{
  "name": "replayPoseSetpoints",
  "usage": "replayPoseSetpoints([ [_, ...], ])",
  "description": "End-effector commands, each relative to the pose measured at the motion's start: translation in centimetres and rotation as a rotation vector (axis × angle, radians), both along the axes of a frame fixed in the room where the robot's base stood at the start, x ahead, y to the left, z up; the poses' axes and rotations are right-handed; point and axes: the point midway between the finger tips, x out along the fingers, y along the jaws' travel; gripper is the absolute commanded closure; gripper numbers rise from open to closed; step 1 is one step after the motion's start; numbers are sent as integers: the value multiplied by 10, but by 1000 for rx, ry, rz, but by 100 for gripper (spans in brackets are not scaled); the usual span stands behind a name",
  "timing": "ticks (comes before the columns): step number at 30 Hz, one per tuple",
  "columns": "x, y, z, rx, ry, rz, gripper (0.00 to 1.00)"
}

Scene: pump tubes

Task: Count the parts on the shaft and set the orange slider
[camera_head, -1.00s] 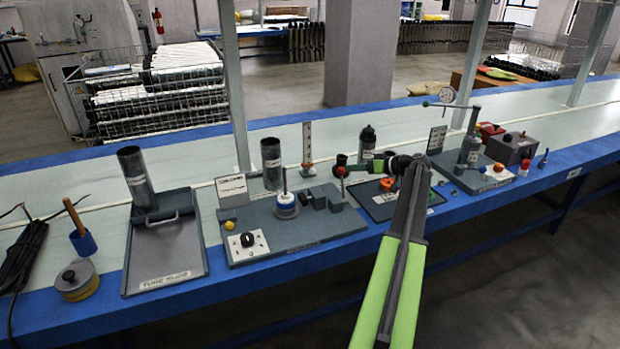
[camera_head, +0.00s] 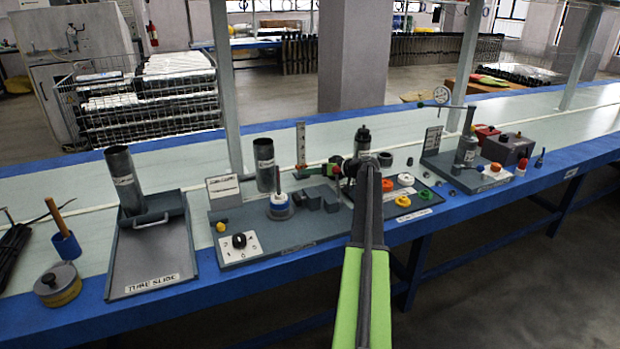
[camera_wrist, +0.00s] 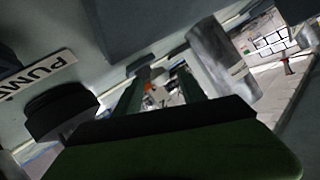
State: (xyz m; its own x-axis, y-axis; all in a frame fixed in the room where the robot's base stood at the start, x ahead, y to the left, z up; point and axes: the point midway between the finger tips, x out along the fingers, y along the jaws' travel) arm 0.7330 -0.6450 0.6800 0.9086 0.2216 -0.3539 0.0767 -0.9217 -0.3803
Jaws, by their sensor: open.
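A white scale post (camera_head: 301,143) stands behind the dark board; my arm's end covers its foot. In the wrist view a small orange patch, likely the orange slider (camera_wrist: 149,87), shows between the two green fingers. My gripper (camera_head: 300,173) is open at the foot of the post, its fingers pointing left; it also shows in the wrist view (camera_wrist: 160,78). Whether the fingers touch the slider is unclear. A thin upright shaft (camera_head: 277,180) on the board carries white and blue round parts (camera_head: 279,206), too small to count surely. A numbered plate (camera_head: 255,245) bears a black knob (camera_head: 239,240).
A steel tube (camera_head: 264,165) stands close left of my gripper, also in the wrist view (camera_wrist: 216,58). Grey blocks (camera_head: 318,196) sit on the board below my gripper. A black bottle (camera_head: 363,140) stands at right. A tube slide tray (camera_head: 152,260) lies at left.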

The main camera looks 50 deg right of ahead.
Motion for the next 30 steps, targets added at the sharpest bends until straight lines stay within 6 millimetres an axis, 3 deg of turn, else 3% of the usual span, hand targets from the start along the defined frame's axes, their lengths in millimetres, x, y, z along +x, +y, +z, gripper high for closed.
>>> replayPoseSetpoints([
  [4,11,3,-5,0,1,1,52],
  [12,12,4,-4,0,1,1,52],
  [23,12,4,-4,0,0,2,99],
  [30,13,4,-4,0,0,2,100],
])
